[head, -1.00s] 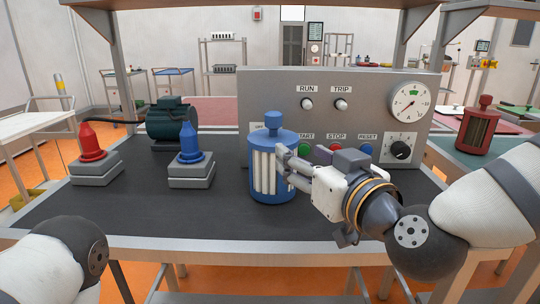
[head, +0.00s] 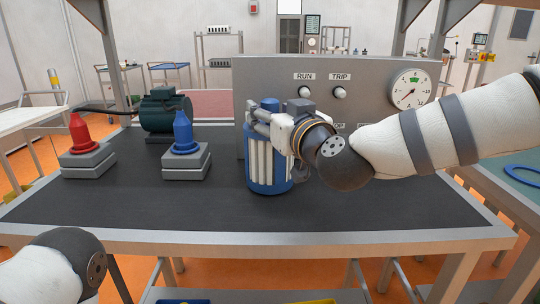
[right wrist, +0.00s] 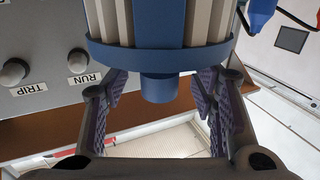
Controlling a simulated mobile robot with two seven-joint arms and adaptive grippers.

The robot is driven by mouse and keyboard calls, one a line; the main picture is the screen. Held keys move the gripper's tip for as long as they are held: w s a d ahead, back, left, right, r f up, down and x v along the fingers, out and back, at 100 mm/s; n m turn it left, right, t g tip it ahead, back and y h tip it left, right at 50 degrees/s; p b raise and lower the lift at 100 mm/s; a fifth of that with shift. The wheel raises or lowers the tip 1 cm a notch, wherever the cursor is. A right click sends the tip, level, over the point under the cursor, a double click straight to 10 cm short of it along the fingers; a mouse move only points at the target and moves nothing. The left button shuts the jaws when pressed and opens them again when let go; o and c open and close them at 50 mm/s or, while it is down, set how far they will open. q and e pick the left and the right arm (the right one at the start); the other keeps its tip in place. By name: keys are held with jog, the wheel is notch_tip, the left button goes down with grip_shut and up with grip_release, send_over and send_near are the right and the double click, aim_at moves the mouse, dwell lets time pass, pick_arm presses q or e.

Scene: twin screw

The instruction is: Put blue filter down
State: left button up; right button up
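The blue filter (head: 266,170), with pale vertical ribs, stands upright on the dark bench top (head: 130,200) in front of the grey control panel. In the right wrist view its blue rim and knob (right wrist: 160,90) fill the upper middle. My right gripper (head: 260,118) is at the top of the filter, reaching in from the right. In the right wrist view its fingers (right wrist: 162,108) stand apart on both sides of the knob, with visible gaps. The gripper hides part of the filter's top in the head view. My left gripper is out of view.
The control panel (head: 270,80) with knobs and a gauge stands close behind the filter. A blue cone on a grey block (head: 186,160), a red cone on a block (head: 88,160) and a dark green motor (head: 165,115) are to the left. The front middle of the bench is clear.

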grip_shut()
